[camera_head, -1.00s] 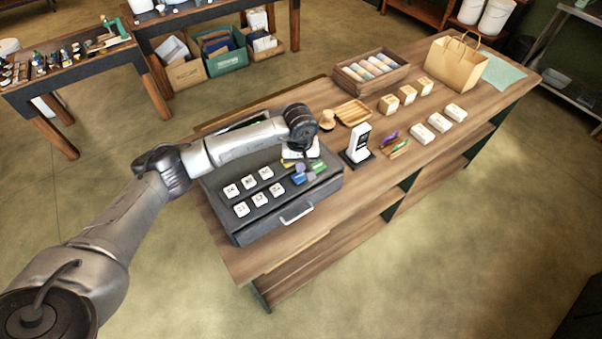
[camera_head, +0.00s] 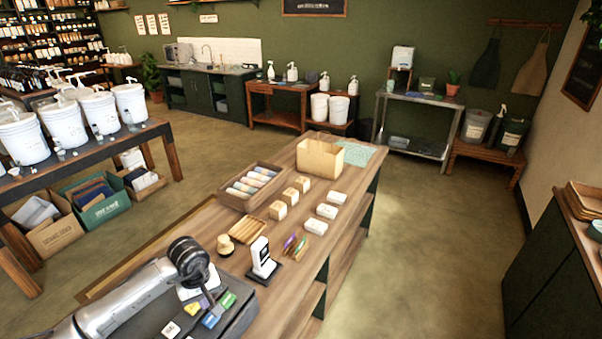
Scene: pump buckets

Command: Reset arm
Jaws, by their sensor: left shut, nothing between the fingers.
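My left arm comes in from the lower left of the head view. Its wrist is over the dark cash register (camera_head: 236,318) at the near end of the wooden counter (camera_head: 291,293). My left gripper (camera_head: 210,298) points down at the register's coloured keys, shut and holding nothing; its fingertips are hard to make out. I cannot tell whether they touch the keys. My right gripper is not in view.
A card reader (camera_head: 262,258), a wooden soap dish (camera_head: 248,230), small boxes (camera_head: 327,211), a crate of rolls (camera_head: 250,187) and a paper bag (camera_head: 320,158) stand on the counter. White pump buckets (camera_head: 62,122) stand on a table at left. Floor right of the counter is clear.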

